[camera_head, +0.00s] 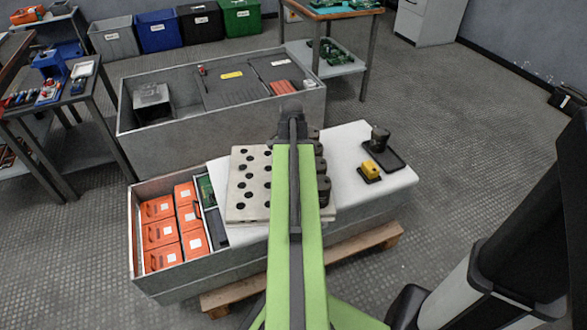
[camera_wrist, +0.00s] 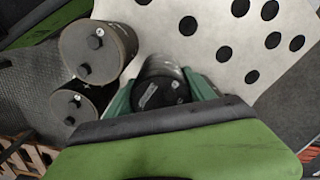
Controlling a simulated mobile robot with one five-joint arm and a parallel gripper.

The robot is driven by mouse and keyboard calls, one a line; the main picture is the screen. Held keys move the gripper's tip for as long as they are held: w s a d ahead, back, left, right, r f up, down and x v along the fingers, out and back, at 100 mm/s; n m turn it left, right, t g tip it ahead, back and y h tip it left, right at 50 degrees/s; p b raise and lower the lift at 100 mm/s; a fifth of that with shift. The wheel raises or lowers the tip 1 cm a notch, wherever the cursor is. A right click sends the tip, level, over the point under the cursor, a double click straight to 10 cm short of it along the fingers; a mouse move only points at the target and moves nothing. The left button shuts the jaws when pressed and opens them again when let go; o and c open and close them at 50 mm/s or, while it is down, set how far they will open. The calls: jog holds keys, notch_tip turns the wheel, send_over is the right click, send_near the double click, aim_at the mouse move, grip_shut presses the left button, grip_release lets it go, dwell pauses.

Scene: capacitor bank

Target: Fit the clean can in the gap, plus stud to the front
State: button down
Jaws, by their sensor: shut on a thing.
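My gripper (camera_wrist: 162,84) is shut on a dark cylindrical can (camera_wrist: 160,92), with a green finger on either side. The can's near end carries a pale mark; I cannot tell which stud is plus or whether this is the clean can. Two more dark cans, an upper one (camera_wrist: 98,50) and a lower one (camera_wrist: 82,104), stand to its left, each with a stud and a small pale dot. In the head view, my gripper (camera_head: 291,108) is beyond the white plate, and my arm covers part of the row of cans (camera_head: 324,184). The gap itself is hidden there.
A white plate with black holes (camera_head: 240,204) lies on the bench left of my arm. A dark can (camera_head: 379,138) stands on a black tray (camera_head: 397,160) at right, near a yellow block (camera_head: 371,168). Orange boxes (camera_head: 158,209) fill a left bin. A grey crate (camera_head: 160,137) stands behind.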

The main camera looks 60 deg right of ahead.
jog(key=shift+w+a, duration=0.1)
jog(key=shift+f+b, duration=0.75)
dwell(1.1)
jog(key=shift+c, duration=1.3)
grip_release()
notch_tip(320, 180, up, 18)
jog(key=p, duration=1.7)
jog(key=shift+f, duration=0.25)
